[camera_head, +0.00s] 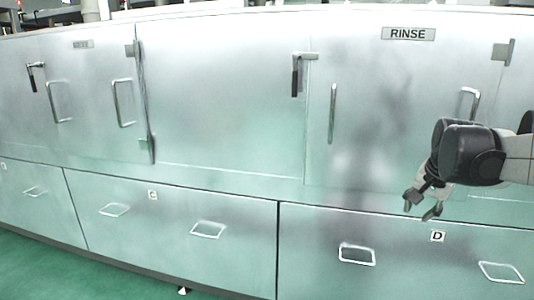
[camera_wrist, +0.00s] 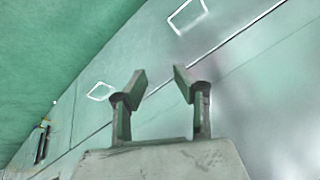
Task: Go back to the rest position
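My gripper (camera_head: 421,204) hangs at the right of the head view, in front of the steel cabinet near the drawer marked D (camera_head: 437,236). Its fingers point down and to the left. In the wrist view my gripper (camera_wrist: 157,82) shows two fingers apart with an empty gap between them. It holds nothing, and it touches nothing that I can see.
A steel cabinet wall (camera_head: 230,110) spans the head view, with a RINSE label (camera_head: 408,34), door handles and latches. Drawers with wire handles (camera_head: 357,254) run along the bottom. Green floor (camera_head: 40,270) is clear at the lower left.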

